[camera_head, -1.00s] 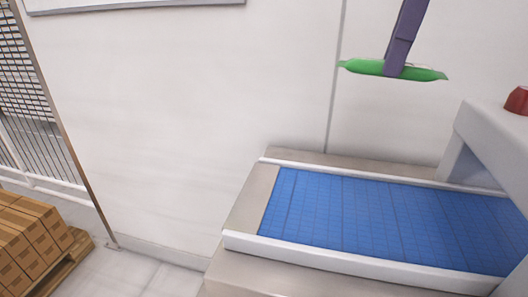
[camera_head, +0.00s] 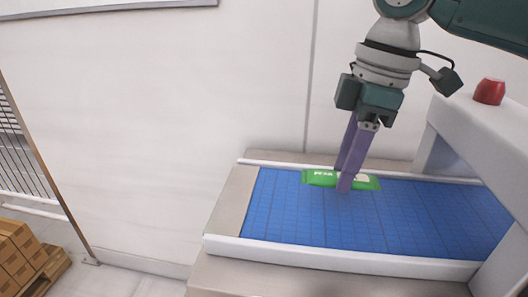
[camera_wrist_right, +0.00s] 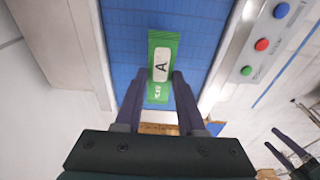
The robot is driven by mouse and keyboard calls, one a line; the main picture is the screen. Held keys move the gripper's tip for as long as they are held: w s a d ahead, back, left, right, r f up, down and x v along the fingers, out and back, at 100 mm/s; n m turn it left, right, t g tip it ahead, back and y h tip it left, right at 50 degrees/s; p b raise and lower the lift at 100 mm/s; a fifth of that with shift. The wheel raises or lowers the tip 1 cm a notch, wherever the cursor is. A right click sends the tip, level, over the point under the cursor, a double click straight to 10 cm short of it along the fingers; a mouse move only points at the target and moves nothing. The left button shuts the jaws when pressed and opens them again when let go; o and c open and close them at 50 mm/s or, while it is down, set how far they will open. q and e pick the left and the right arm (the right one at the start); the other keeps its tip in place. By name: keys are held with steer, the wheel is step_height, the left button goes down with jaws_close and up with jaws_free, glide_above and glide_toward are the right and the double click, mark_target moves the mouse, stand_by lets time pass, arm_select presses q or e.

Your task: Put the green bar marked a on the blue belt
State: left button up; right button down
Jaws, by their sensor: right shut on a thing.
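The green bar (camera_head: 322,178) is between the purple fingers of my right gripper (camera_head: 346,182), over the far part of the blue belt (camera_head: 300,220). In the right wrist view the bar (camera_wrist_right: 163,45) shows a white label with the letter A, and the fingers of my right gripper (camera_wrist_right: 158,80) are on its two sides. The right gripper is shut on the bar. I cannot tell whether the bar touches the belt.
White rails (camera_head: 340,259) run along the belt's sides. A grey machine housing (camera_head: 470,135) with a red button (camera_head: 489,91) stands at the right. A control panel with coloured buttons (camera_wrist_right: 262,44) shows in the right wrist view. Stacked boxes (camera_head: 18,255) lie at the far left.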

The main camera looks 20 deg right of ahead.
mark_target(357, 177)
step_height(357, 177, down, 4)
steer(key=shift+r, duration=0.1)
steer(key=shift+f, duration=0.25)
steer(key=c, duration=0.5)
jaws_free()
steer(key=r, duration=0.4)
steer(key=d+r, duration=0.1)
steer(key=r, duration=0.3)
steer(key=s+r, duration=0.1)
steer(key=r, duration=0.3)
steer(key=shift+d+r, duration=0.15)
steer(key=shift+d, duration=0.1)
